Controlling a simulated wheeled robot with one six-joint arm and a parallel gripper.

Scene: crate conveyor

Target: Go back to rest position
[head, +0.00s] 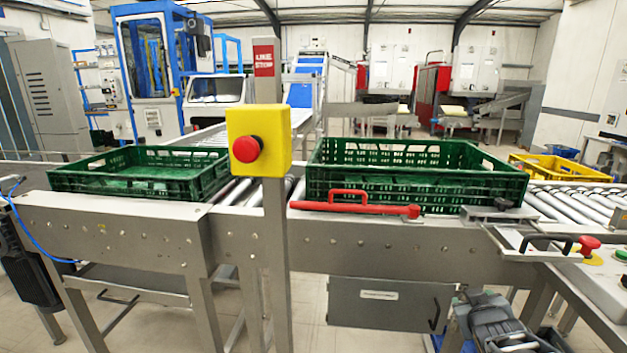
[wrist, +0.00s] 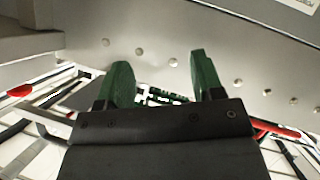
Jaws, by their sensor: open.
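My gripper (wrist: 161,76) shows in the wrist view with its two green fingers apart and nothing between them. Beyond the fingers is a bare metal panel (wrist: 150,30) with a row of round bolts. In the head view a grey jointed part that looks like my arm shows at the lower right, in front of and below the conveyor; its fingers cannot be made out there.
Two green crates, left (head: 140,185) and right (head: 400,185), sit on the roller conveyor (head: 565,203). A yellow box with a red stop button (head: 246,149) stands on a post between them. A red bar (head: 355,207) lies along the conveyor edge. A grey box (head: 385,305) hangs below.

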